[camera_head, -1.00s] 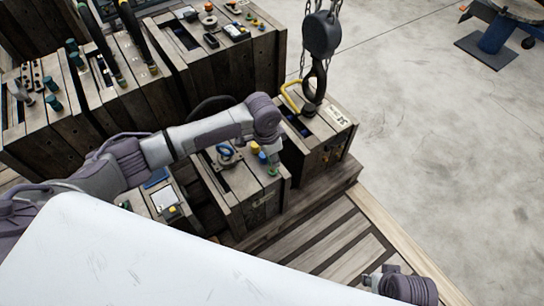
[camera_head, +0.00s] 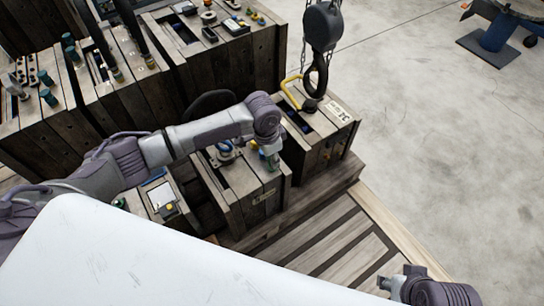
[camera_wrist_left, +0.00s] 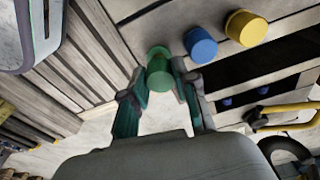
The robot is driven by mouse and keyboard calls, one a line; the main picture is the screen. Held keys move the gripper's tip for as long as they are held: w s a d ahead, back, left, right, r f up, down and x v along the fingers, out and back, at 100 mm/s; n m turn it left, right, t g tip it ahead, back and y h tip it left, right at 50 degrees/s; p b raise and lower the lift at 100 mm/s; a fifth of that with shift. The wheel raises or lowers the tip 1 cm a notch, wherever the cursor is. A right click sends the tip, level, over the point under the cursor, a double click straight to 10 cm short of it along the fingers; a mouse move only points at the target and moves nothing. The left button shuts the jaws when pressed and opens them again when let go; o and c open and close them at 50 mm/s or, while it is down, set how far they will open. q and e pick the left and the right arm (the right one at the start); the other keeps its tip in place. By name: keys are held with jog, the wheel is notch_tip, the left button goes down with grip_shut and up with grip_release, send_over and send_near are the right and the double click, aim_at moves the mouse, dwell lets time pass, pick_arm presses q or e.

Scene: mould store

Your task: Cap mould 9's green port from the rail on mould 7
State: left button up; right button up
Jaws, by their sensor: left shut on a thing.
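My left gripper (camera_head: 272,160) is over the top front edge of a wooden mould in the middle of the head view. In the left wrist view its fingers (camera_wrist_left: 160,92) are shut on a green cap (camera_wrist_left: 159,70). Beside the green cap, a blue cap (camera_wrist_left: 201,45) and a yellow cap (camera_wrist_left: 247,28) sit in a row on the wood. I cannot tell whether the green cap still touches its seat. My right gripper (camera_head: 390,286) is partly in view low at the right; its fingers are not clear.
A crane hook (camera_head: 315,78) hangs by the mould (camera_head: 325,125) with a yellow handle (camera_head: 290,92). Taller moulds with fittings (camera_head: 215,65) stand behind. A slatted pallet (camera_head: 335,245) lies in front.

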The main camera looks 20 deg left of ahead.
jog(key=shift+r, duration=0.15)
dwell(0.5)
pick_arm(q)
jog(key=shift+p, duration=0.4)
pick_arm(e)
jog(key=x, duration=0.2)
jog(key=shift+w, duration=0.25)
jog(key=shift+f, duration=0.25)
jog(key=shift+s+a+r, duration=0.1)
jog(key=shift+s+a, duration=0.05)
pick_arm(q)
jog(key=shift+f+p, duration=0.1)
jog(key=shift+p, duration=0.2)
